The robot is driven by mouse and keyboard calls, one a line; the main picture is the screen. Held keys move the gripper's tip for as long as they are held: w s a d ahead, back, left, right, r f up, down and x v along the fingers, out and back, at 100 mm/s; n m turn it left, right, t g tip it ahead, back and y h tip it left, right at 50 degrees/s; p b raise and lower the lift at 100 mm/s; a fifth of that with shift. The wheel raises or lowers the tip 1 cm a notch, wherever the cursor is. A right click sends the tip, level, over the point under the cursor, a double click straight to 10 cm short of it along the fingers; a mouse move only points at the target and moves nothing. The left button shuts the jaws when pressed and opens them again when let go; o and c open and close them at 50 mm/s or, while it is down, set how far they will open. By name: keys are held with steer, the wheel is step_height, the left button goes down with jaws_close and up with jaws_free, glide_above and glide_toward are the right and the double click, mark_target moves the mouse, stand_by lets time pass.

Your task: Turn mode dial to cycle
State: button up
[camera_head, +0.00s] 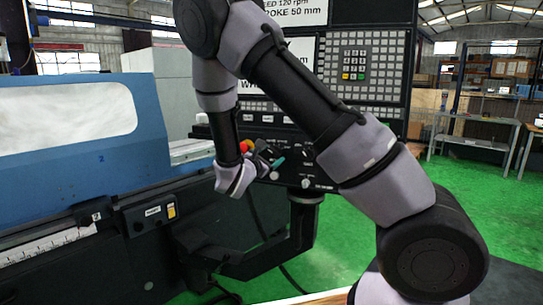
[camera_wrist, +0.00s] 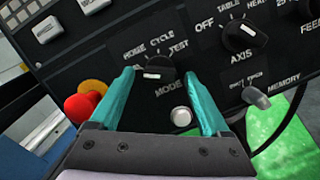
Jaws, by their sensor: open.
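The black mode dial (camera_wrist: 160,65) with a white mark is on the dark control panel in the wrist view. The labels HOME, CYCLE and TEST curve above it, and MODE is printed below. My gripper (camera_wrist: 159,76) has teal fingers, open, with one tip on each side of the dial in the picture. I cannot tell whether they touch it. In the camera_head view my gripper (camera_head: 272,163) is in front of the lower control panel, and I cannot make out the mode dial there.
A red button (camera_wrist: 79,107) with a yellow part is left of my gripper. A white round button (camera_wrist: 181,116) lies below the dial. The axis dial (camera_wrist: 243,36) and a grey memory switch (camera_wrist: 256,97) are to the right. The blue machine (camera_head: 60,185) stands at left.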

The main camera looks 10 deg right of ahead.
steer(key=shift+w+d, duration=0.2)
steer(key=shift+w, duration=0.05)
jaws_close()
